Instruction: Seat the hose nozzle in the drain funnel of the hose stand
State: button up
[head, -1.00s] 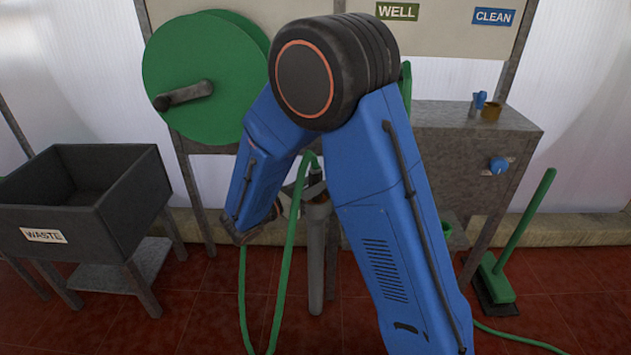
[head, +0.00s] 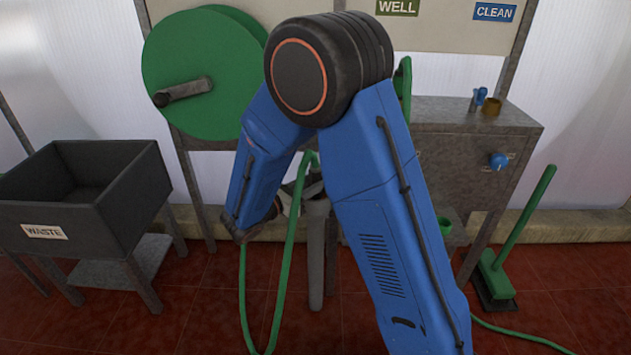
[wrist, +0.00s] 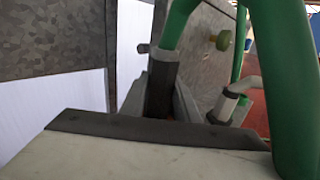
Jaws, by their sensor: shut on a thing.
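The hose nozzle (wrist: 161,82) is a dark, roughly cylindrical piece on the end of a green hose (head: 291,230). In the wrist view it stands between the grey fingers of my gripper (wrist: 160,105), which is shut on it. Its lower end is hidden by my gripper's pale body. In the head view my gripper (head: 303,190) is at the top of the grey post of the hose stand (head: 316,260), partly behind my blue arm. The drain funnel (head: 317,207) shows just below the fingers. I cannot tell whether the nozzle's tip is inside it.
A green hose reel (head: 195,80) is behind at left. A black WASTE basin (head: 120,215) stands at left. A grey bench (head: 465,140) with a blue knob (head: 497,161) is at right, with a green broom (head: 515,235) beside it. Hose hangs in a loop in front of the stand.

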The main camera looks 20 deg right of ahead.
jog(key=shift+f, duration=0.1)
jog(key=o, duration=1.1)
jog(key=shift+a, duration=0.15)
jog(key=v, duration=1.7)
jog(key=s+d+r+m+g+y, duration=0.25)
jog(key=s+d+m+g, duration=0.2)
jog(key=d, duration=0.55)
jog(key=s+d+r+m+g+y, duration=0.2)
jog(key=s+d+m+g+y, duration=0.15)
jog(key=s+d+m, duration=0.4)
jog(key=s+d+r+m+t+y, duration=0.1)
jog(key=s+m+y, duration=0.2)
jog(key=s, duration=0.1)
jog(key=s+d+r+m+t+y, duration=0.1)
jog(key=s+d+m+t+y, duration=0.1)
jog(key=s+m+y, duration=0.1)
jog(key=s+d+r+m+t+y, duration=0.1)
jog(key=s+d+m+y, duration=0.1)
jog(key=s+m+y, duration=0.2)
jog(key=shift+s+m+t, duration=0.3)
jog(key=shift+s+m, duration=0.4)
jog(key=shift+s, duration=0.6)
